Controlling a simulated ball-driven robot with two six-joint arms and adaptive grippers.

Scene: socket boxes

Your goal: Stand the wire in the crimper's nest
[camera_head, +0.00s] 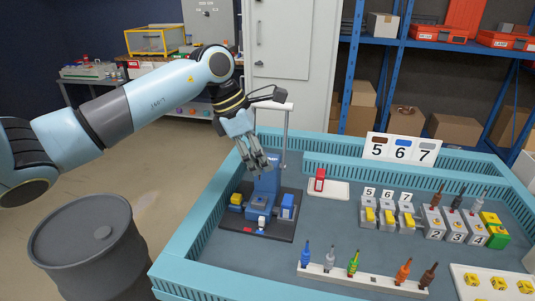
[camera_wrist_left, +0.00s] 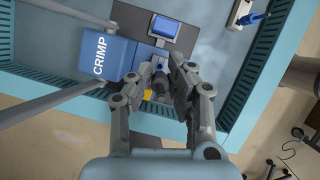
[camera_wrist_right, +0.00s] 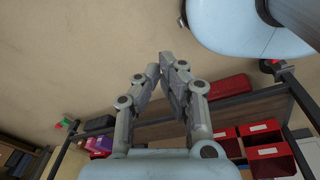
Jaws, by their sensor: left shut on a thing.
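The blue crimper (camera_head: 266,183) stands on a dark base plate at the left of the bench. In the left wrist view its CRIMP label (camera_wrist_left: 100,58) is readable. My left gripper (camera_head: 262,168) hangs fingers down over the crimper. It is shut on a small dark piece (camera_wrist_left: 158,82), seemingly the wire, mostly hidden between the fingers. A bit of blue shows by its tip. I cannot tell whether it touches the nest. My right gripper (camera_wrist_right: 161,66) is empty with its fingertips close together, away from the bench, and out of the head view.
A white rack (camera_head: 325,272) holds several coloured wires at the front. Numbered socket boxes (camera_head: 385,215) stand to the right, below a 5-6-7 sign (camera_head: 400,149). A red piece (camera_head: 320,180) sits on a white plate. A raised teal rim (camera_head: 190,247) edges the bench.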

